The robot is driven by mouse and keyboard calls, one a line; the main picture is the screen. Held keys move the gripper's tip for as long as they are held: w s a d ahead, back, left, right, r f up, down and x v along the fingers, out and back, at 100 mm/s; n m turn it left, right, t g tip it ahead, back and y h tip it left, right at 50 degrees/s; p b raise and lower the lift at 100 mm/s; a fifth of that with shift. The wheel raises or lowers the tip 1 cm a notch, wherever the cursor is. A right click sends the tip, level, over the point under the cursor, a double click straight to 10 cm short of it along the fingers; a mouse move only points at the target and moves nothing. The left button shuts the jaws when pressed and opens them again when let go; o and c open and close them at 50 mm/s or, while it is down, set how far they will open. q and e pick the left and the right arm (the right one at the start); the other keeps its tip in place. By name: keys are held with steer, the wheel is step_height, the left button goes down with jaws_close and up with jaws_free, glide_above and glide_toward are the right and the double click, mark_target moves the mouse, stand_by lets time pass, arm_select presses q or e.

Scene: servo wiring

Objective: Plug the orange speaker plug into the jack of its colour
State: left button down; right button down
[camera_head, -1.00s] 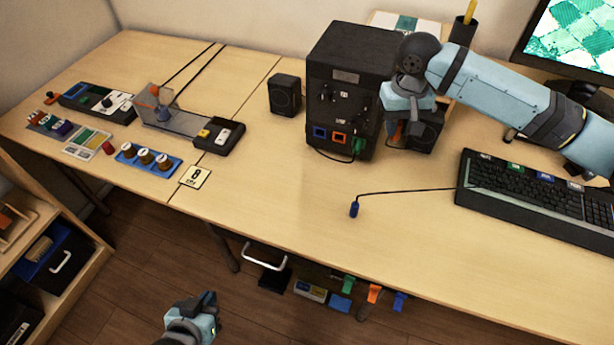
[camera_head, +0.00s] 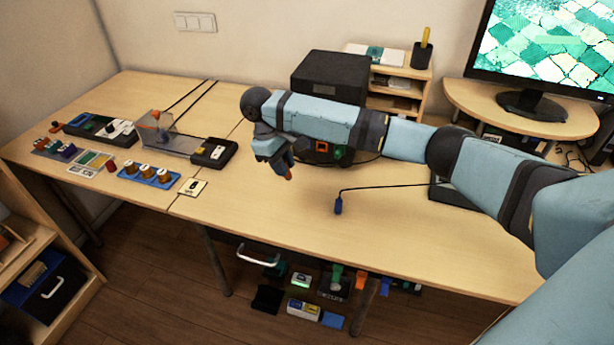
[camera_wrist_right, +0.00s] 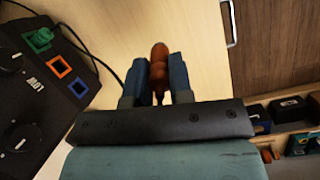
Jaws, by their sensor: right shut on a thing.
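The orange plug (camera_wrist_right: 158,68) is held between the two fingers of my right gripper (camera_wrist_right: 159,78) in the wrist view, its rounded end pointing away from the palm. In the head view, my right gripper (camera_head: 280,163) is in front of the black box, with a bit of the orange plug (camera_head: 289,175) showing below it. The orange jack (camera_wrist_right: 59,66) is an orange-rimmed square on the black box's panel, apart from the gripper; it shows small in the head view (camera_head: 322,147). My left gripper is out of view.
The black box (camera_head: 330,68) is partly hidden by my right arm. A green plug (camera_wrist_right: 40,38) sits beside the orange jack, and a blue jack (camera_wrist_right: 79,88) on its other side. A blue plug (camera_head: 338,205) lies on the table with its cable.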

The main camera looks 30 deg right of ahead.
steer(key=w+d+f+n+t+h+b, duration=0.1)
steer(key=d+f+n+t+h+b, duration=0.1)
steer(key=d+f+n+t+h, duration=0.1)
steer(key=w+d+f+n+t+h+b, duration=0.1)
steer(key=d+f+n+t+h+b, duration=0.1)
steer(key=n, duration=0.6)
steer(key=w+d+f+n+t+h+b, duration=0.1)
steer(key=d+f+n+t+h+b, duration=0.1)
steer(key=d+f+n+t+h, duration=0.2)
steer(key=shift+w+d+f+n+t+h, duration=0.25)
steer(key=shift+n+t+h, duration=0.25)
steer(key=shift+t, duration=0.25)
steer(key=shift+w+d+f+n+t+h, duration=0.1)
steer(key=shift+d+n+t+h, duration=0.1)
steer(key=shift+n+t+h, duration=0.35)
steer(key=shift+d+f+n+t, duration=0.15)
steer(key=shift+n+t, duration=0.1)
steer(key=shift+t, duration=0.55)
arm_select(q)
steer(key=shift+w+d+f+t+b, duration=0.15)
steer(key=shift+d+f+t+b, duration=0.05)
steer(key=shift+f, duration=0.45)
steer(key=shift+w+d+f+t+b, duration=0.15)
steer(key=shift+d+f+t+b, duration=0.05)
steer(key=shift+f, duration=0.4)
arm_select(e)
steer(key=shift+s+d+t, duration=0.1)
steer(key=shift+s+t, duration=0.1)
steer(key=shift+t, duration=0.4)
